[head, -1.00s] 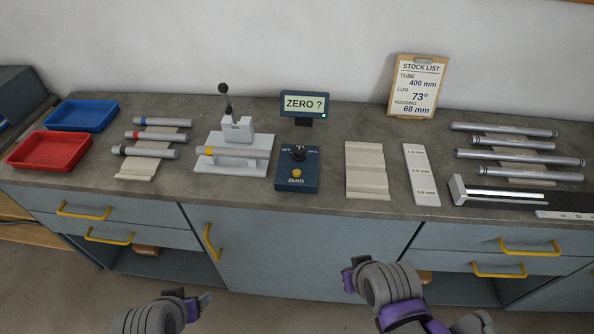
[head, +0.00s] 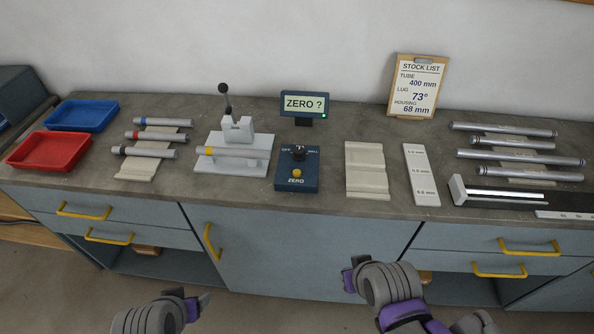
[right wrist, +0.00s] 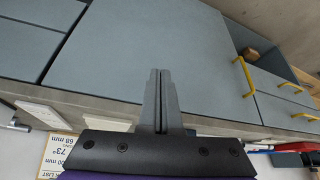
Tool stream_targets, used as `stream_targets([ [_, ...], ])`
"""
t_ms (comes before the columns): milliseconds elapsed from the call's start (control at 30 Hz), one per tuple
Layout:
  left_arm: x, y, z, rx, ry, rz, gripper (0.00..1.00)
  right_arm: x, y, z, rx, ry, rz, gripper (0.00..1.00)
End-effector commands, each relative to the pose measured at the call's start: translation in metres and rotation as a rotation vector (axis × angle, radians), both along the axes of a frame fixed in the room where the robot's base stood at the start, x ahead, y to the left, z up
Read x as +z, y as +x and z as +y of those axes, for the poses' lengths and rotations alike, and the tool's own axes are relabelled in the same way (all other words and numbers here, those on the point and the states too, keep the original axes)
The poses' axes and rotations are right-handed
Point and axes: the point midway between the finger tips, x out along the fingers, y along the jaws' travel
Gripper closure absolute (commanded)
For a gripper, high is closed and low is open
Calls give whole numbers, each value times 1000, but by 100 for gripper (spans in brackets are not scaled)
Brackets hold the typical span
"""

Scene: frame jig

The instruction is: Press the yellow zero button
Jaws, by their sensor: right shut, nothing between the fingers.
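The yellow zero button (head: 297,174) sits on the front of a dark blue control box (head: 297,184) marked ZERO, below a black knob (head: 299,153). Behind the box, a small display (head: 305,104) reads "ZERO ?" with a green light. My right gripper (head: 349,275) is in front of the bench, below its top and to the right of the box. In the right wrist view its fingers (right wrist: 160,75) are shut together with nothing between them. My left gripper (head: 204,299) is low in front of the cabinets, left of the box. Its finger opening does not show clearly.
Left of the box stands a grey press fixture (head: 232,165) with a yellow-banded tube (head: 229,152). Right of it lie a beige grooved block (head: 366,172) and a white gauge strip (head: 421,175). Yellow drawer handles (head: 528,247) stick out from the bench front.

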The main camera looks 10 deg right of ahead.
Motion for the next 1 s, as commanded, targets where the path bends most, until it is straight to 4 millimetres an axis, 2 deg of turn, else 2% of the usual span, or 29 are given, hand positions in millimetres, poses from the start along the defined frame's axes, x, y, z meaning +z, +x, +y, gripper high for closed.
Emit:
stream_targets([
  [467,0,0,0,0,0,0,31,0,0,0,0,0,0,100],
  [567,2,1,0,0,0,-1,31,4,5,2,21,-3,-4,100],
  [667,8,3,0,0,0,-5,31,18,22,6,92,-16,-19,100],
  [767,17,6,0,0,0,-12,31,41,52,14,220,-43,-48,100],
  [1000,46,19,0,0,0,-36,31,104,152,38,616,-160,-186,100],
])
